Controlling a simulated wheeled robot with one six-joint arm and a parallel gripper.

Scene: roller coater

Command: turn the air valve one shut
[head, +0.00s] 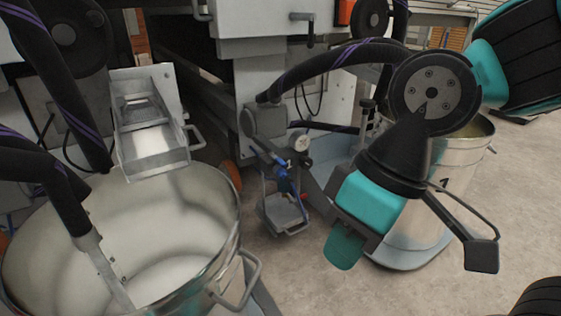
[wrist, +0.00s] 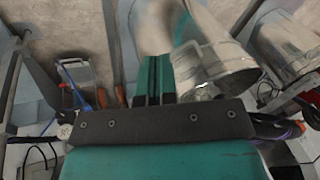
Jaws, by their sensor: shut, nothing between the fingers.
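A small air unit with a round white gauge (head: 300,142) marked 1 and a blue hose (head: 268,158) is mounted on the machine, in the middle of the head view. A small red part (head: 296,191) shows below it. I cannot make out clearly which part is the valve handle or how it is turned. In the wrist view a gauge (wrist: 65,130) and blue hose (wrist: 70,82) show at left. My gripper (head: 343,250), with teal fingers, points down to the right of the unit and apart from it. Its fingers (wrist: 153,68) are together and empty.
A large open steel drum (head: 215,225) stands at left, with a metal trough (head: 155,150) above it. Another drum (head: 415,225) marked 1 stands behind my arm at right. A small grey tray (head: 284,214) hangs below the air unit. Bare floor (head: 310,285) lies in front.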

